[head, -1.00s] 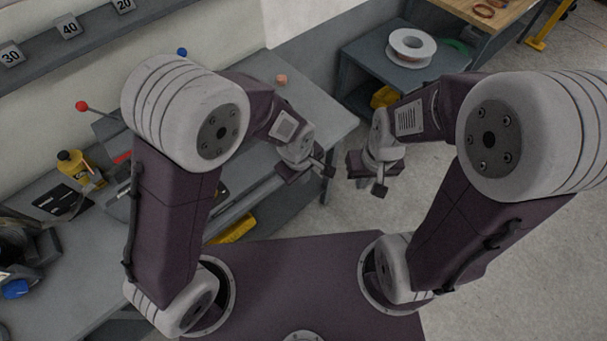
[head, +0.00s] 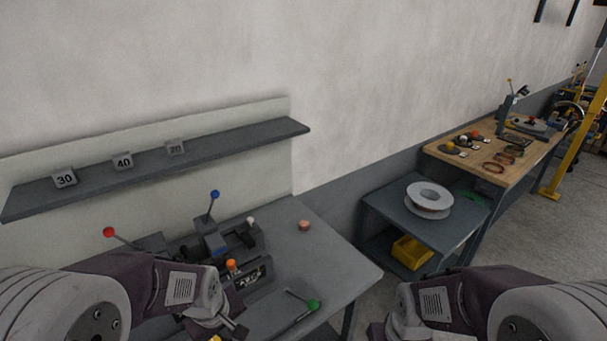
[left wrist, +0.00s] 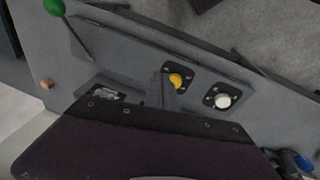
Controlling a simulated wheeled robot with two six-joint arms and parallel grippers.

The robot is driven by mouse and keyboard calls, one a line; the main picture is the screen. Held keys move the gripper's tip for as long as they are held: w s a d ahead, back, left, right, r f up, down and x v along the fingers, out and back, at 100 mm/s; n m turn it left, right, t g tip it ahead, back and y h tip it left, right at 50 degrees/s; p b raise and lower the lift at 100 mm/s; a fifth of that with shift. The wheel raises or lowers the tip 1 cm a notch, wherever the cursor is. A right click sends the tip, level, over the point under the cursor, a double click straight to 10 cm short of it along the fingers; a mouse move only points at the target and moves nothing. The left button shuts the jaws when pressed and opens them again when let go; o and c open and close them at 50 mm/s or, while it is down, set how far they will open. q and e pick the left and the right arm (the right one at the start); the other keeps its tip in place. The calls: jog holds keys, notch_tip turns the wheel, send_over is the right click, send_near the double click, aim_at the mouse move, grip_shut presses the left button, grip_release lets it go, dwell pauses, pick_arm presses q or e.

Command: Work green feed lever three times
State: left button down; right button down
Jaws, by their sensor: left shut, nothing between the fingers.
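The green feed lever has a green ball knob (head: 313,305) on a thin rod, low over the right part of the grey bench (head: 338,262). In the left wrist view its green knob (left wrist: 54,7) and rod show at the upper left. My left gripper (head: 240,332) is at the bottom of the head view, left of the green knob and apart from it. It is shut and empty. My right gripper (head: 380,332) is partly cut off at the bottom edge, away from the bench; its fingers do not show clearly.
Red (head: 109,232), blue (head: 214,194), white (head: 251,220) and orange (head: 231,265) knobs stand near my left arm. A copper-coloured piece (head: 304,225) lies on the bench. A shelf (head: 240,137) holds number blocks. A side table (head: 385,205) holds a white spool (head: 430,196).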

pick_arm(q)
jog(key=s+m, duration=0.1)
jog(key=m, duration=0.1)
jog(key=s+f+m, duration=0.1)
jog(key=s+m, duration=0.1)
jog(key=m, duration=0.1)
jog(key=s+m+g, duration=0.1)
jog(key=s+m, duration=0.1)
jog(key=m, duration=0.1)
jog(key=shift+s+a+f, duration=0.2)
jog(key=shift+s+a, duration=0.05)
jog(key=shift+a, duration=0.05)
jog(key=shift+s, duration=0.1)
jog(key=shift+d, duration=0.15)
